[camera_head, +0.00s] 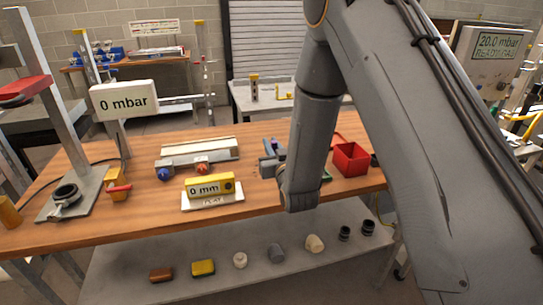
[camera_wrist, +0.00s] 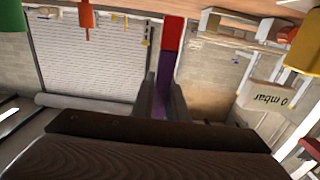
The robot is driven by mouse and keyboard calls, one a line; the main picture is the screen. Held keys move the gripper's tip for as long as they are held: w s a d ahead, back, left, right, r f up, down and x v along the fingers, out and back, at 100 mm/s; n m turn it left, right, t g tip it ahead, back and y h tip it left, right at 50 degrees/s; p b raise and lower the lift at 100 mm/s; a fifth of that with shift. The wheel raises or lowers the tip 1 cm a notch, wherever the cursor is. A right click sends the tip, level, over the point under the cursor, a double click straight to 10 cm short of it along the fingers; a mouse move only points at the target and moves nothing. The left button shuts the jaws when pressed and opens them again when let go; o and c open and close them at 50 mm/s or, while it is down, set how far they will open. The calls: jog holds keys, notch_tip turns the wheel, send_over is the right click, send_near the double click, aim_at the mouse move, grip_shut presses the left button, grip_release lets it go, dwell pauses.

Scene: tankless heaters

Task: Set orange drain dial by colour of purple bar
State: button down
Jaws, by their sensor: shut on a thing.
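My gripper (camera_head: 270,160) is above the right half of the wooden bench, partly hidden by my arm. In the wrist view my gripper (camera_wrist: 164,100) is shut on a purple bar (camera_wrist: 163,75). A red section (camera_wrist: 173,33) continues from the bar's far end; I cannot tell whether it is part of the bar. Only a small purple patch shows at the gripper in the head view. An orange-red knob (camera_head: 202,168) sits at the front of a grey unit (camera_head: 212,155), left of my gripper; it may be the drain dial. A blue knob (camera_head: 164,173) is beside it.
A yellow "0 mm" gauge (camera_head: 209,186) stands on a white plate in front of the knobs. A red bin (camera_head: 350,159) is right of my gripper. A "0 mbar" display (camera_head: 124,100) stands at left. Several small parts lie on the lower shelf (camera_head: 130,260).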

jog(key=shift+f+p, duration=0.5)
jog(key=shift+f, duration=1.7)
jog(key=shift+f, duration=0.1)
jog(key=shift+f, duration=0.1)
jog(key=c, duration=1.7)
grip_release()
jog(key=shift+c, duration=0.2)
